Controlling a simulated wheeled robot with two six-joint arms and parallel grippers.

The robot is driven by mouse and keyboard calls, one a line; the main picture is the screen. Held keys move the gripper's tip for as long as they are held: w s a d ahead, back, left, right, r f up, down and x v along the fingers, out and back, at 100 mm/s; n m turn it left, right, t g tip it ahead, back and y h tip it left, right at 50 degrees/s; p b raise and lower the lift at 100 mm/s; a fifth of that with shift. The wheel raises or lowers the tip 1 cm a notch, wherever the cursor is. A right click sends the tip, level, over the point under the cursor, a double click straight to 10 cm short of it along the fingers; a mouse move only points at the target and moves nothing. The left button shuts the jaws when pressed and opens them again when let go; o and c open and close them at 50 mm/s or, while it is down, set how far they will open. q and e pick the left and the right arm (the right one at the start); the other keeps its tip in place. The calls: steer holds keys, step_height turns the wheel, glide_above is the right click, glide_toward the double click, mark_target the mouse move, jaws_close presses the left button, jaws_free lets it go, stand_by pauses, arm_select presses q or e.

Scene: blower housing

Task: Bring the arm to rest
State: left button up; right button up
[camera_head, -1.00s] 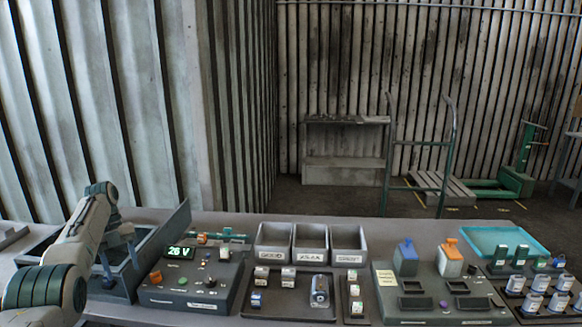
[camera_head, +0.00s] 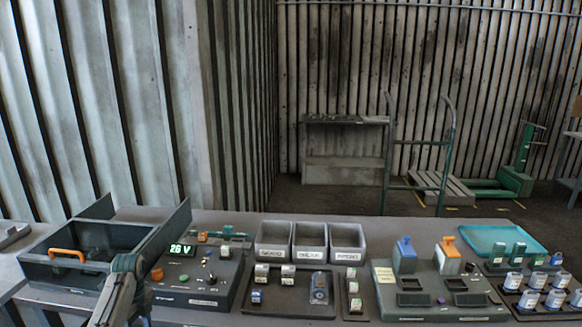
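My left arm comes in at the bottom left, in front of the grey open bin (camera_head: 35,272) with the orange handle. The blue-grey end of this arm, with my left gripper (camera_head: 126,265), is low at the bin's right front corner, beside the panel with the green "26 V" display (camera_head: 181,250). Its fingers cannot be made out, and I see nothing held. My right arm and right gripper are not in view.
Three labelled grey trays (camera_head: 310,242) stand mid-table. In front, a dark tray (camera_head: 300,306) holds small blocks and a cylinder. To the right are a fixture board (camera_head: 430,311), a teal tray (camera_head: 480,238) and several white-labelled jars (camera_head: 530,299). The table behind the trays looks clear.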

arm_select(q)
steer(key=s+d+f+n+t+y, duration=0.1)
steer(key=s+d+f+n, duration=0.35)
steer(key=s, duration=0.45)
steer(key=s+d+f+n+t, duration=0.1)
steer(key=s+d+f+n, duration=0.35)
steer(key=s, duration=0.45)
steer(key=s+d+r+n+t, duration=0.1)
steer(key=s+d+r+n, duration=0.15)
steer(key=s, duration=0.55)
steer(key=s+d+r+n+t, duration=0.1)
steer(key=s+r+n, duration=0.25)
steer(key=s, duration=0.35)
steer(key=s+d+r+n+t, duration=0.2)
steer(key=s+n, duration=0.2)
steer(key=s, duration=0.4)
step_height(320, 180, down, 35)
steer(key=a+g+b, duration=0.2)
steer(key=a+b, duration=0.1)
steer(key=s+f+g+b, duration=0.1)
steer(key=s+f, duration=1.7)
steer(key=f, duration=0.1)
steer(key=shift+s+a+f+n+b, duration=0.2)
steer(key=shift+a+n+b, duration=0.1)
steer(key=shift+n+b, duration=0.1)
